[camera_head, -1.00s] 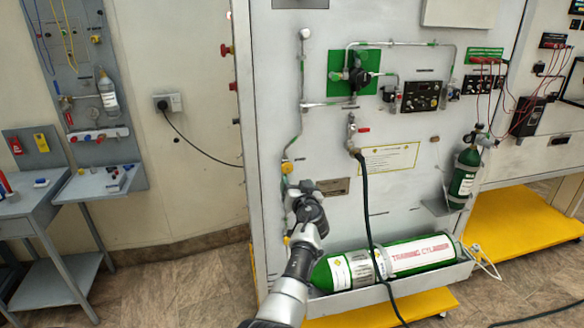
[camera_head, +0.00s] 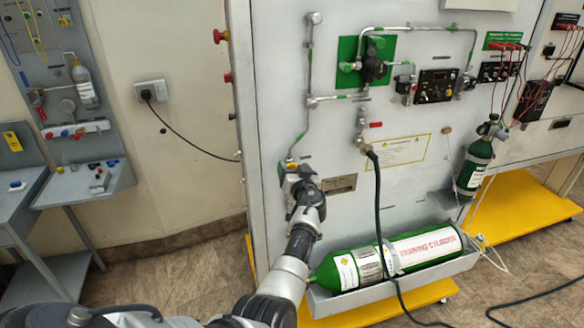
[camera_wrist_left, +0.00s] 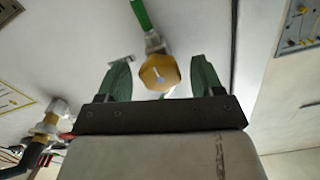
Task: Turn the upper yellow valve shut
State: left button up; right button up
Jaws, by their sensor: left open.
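The upper yellow valve (camera_wrist_left: 159,73) shows in the left wrist view as a yellow knob on a pipe with a green band. In the head view the yellow valve (camera_head: 291,166) sits low on the left pipe of the panel, just above my left gripper (camera_head: 293,178). In the left wrist view my left gripper (camera_wrist_left: 160,75) is open, with one green finger on each side of the knob and gaps between. I cannot tell how far the fingers reach along the knob. A lower yellow valve is hidden behind my arm. My right gripper is not in view.
A green training cylinder (camera_head: 417,250) lies in a tray below. A black hose (camera_head: 377,205) hangs from a red-handled valve (camera_head: 375,125) to the right. The panel (camera_head: 275,80) is flat around the valve. A side bench (camera_head: 85,184) stands at left.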

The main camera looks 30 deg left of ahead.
pick_arm(q)
jog(key=shift+c, duration=1.2)
jog(key=c, duration=0.7)
